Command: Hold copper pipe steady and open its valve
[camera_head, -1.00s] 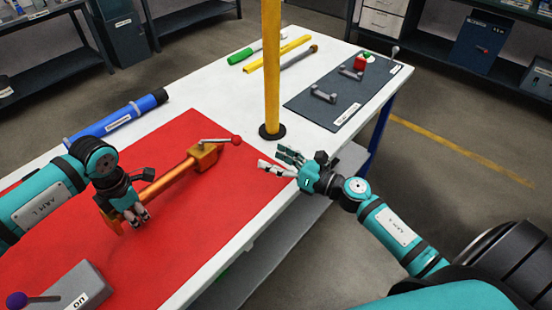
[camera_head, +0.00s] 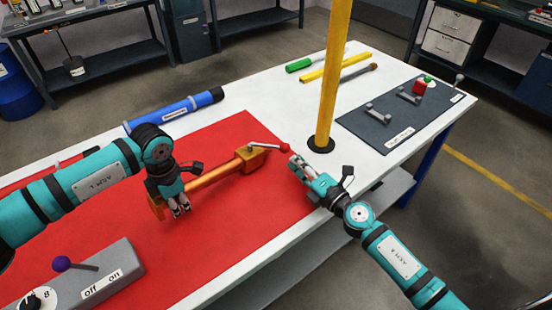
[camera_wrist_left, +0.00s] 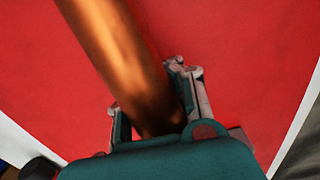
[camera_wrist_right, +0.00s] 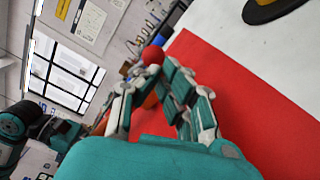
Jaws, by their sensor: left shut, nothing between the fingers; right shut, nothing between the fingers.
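The copper pipe (camera_head: 212,175) lies across the red mat, with its valve body (camera_head: 250,158) at the right end. The valve lever ends in a red ball (camera_head: 284,147). My left gripper (camera_head: 180,210) is shut low at the pipe's left part. In the left wrist view the pipe (camera_wrist_left: 115,50) passes close by its fingers; contact is unclear. My right gripper (camera_head: 295,163) is shut and empty just beside the red ball. In the right wrist view the ball (camera_wrist_right: 152,55) shows just beyond the fingertips, and the lever is mostly hidden.
A yellow post (camera_head: 333,75) stands behind my right gripper. A blue tube (camera_head: 180,110) lies at the far edge. A grey switch box (camera_head: 95,275) sits in front of my left arm. A dark panel with handles (camera_head: 400,115) is at the right.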

